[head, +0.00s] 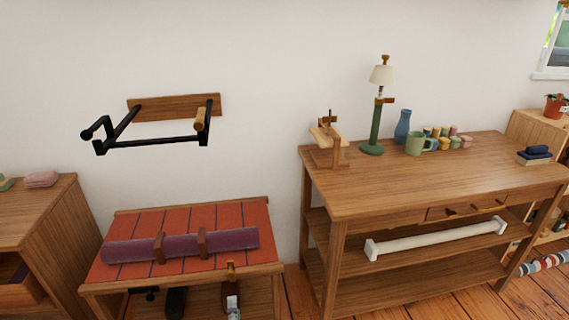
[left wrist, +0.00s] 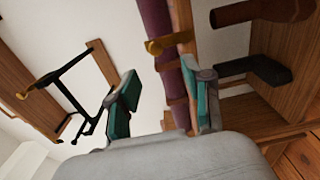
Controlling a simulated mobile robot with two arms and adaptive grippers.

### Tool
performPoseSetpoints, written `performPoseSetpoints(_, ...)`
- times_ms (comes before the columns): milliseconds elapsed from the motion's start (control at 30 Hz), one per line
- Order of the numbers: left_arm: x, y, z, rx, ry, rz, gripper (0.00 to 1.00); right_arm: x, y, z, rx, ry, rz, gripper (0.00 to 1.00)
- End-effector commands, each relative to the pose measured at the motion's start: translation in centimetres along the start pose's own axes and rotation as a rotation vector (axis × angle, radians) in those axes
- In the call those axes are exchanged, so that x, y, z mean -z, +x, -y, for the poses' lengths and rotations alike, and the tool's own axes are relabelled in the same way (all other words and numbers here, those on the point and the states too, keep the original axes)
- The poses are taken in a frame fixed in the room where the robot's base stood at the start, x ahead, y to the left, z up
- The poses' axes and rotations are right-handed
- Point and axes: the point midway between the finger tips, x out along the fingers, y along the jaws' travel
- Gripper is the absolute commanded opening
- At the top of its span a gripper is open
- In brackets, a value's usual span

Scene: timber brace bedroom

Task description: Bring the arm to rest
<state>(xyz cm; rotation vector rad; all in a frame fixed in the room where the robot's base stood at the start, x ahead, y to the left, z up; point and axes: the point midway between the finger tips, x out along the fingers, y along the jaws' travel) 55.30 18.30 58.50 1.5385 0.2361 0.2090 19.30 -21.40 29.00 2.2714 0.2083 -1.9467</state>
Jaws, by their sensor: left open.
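Most of the left arm is hidden. My right gripper is in neither view.
A purple roll (head: 180,247) with brown straps lies on the bench, and dark objects (head: 175,302) sit beneath it. A black-armed wall rack (head: 150,140) hangs above. A wooden table (head: 420,185) with a lamp (head: 376,125) and mugs stands right; a cabinet (head: 40,215) stands left.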

Motion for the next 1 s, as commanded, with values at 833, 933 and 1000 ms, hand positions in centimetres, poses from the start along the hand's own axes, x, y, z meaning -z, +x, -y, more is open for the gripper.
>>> performPoseSetpoints(833,17.4,-38.2,23.7,0.504,2.061,1.747,0.50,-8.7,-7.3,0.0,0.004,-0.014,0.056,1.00)
performPoseSetpoints(933,18.1,-41.1,23.6,0.716,1.811,1.598,0.50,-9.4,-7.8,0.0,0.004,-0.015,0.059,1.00)
performPoseSetpoints(1000,18.4,-42.3,23.6,0.802,1.703,1.526,0.50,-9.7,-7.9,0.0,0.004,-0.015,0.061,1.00)
